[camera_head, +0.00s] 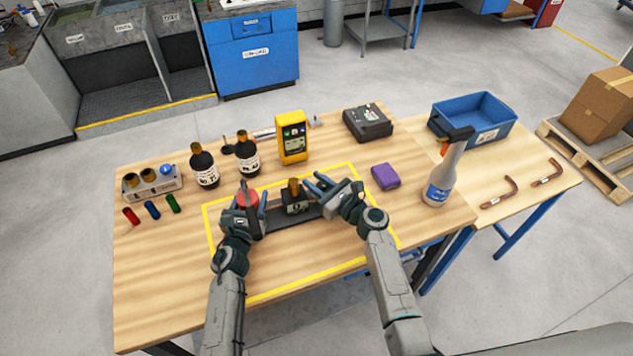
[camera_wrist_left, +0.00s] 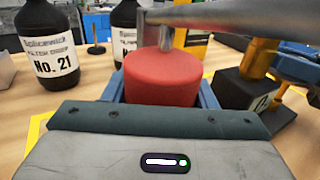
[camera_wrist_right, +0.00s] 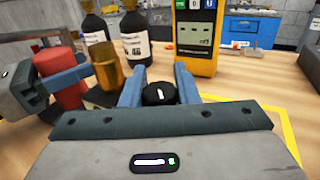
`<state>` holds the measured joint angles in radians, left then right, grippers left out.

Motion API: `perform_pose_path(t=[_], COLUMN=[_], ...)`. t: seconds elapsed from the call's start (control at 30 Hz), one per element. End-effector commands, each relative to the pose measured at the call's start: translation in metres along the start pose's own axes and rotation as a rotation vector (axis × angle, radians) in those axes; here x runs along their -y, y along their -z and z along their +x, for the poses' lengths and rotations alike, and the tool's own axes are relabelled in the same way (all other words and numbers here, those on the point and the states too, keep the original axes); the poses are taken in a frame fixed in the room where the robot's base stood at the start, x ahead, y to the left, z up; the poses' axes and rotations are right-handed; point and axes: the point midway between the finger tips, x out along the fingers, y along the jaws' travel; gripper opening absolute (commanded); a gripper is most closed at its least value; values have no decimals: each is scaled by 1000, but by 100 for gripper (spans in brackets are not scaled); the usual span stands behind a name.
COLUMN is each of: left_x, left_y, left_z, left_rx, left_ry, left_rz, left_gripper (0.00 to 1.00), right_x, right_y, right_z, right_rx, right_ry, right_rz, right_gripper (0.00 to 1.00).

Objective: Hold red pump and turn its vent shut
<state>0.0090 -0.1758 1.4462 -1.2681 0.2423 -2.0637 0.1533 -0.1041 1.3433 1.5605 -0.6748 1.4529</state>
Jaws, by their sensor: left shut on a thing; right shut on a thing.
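The red pump body (camera_head: 246,197) is a short red cylinder inside the yellow-marked area. My left gripper (camera_head: 250,204) is shut on it, with blue fingers on both sides in the left wrist view (camera_wrist_left: 163,78). A grey metal bar crosses over its top. Beside it stands a black block (camera_head: 296,206) with a brass fitting (camera_head: 294,188). My right gripper (camera_head: 314,187) is shut on a round black knob (camera_wrist_right: 160,94) with a white mark, seen between its fingers in the right wrist view. The knob is hidden in the head view.
Two dark bottles (camera_head: 205,168) and a yellow meter (camera_head: 292,138) stand behind the pump. A purple block (camera_head: 385,176) and a spray bottle (camera_head: 445,175) are to the right. The wood front of the yellow-marked area is clear.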

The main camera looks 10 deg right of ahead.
Motion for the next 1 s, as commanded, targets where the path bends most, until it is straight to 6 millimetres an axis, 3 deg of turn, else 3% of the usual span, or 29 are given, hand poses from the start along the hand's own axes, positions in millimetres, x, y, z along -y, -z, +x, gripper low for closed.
perform_pose_path(t=[0.43,0.87,0.9,1.0], left_x=[0,0,0,0], left_y=[0,0,0,0], left_z=[0,0,0,0], left_rx=[1,1,1,1], left_ry=[0,0,0,0], left_rz=[1,1,1,1], left_gripper=[0,0,0,0], right_x=[5,7,7,7], right_y=[0,0,0,0], right_z=[-1,-2,-2,-2], right_rx=[2,-2,-2,-1], right_ry=[341,386,386,385], right_rz=[2,-1,-1,-1], right_gripper=[5,5,35,49])
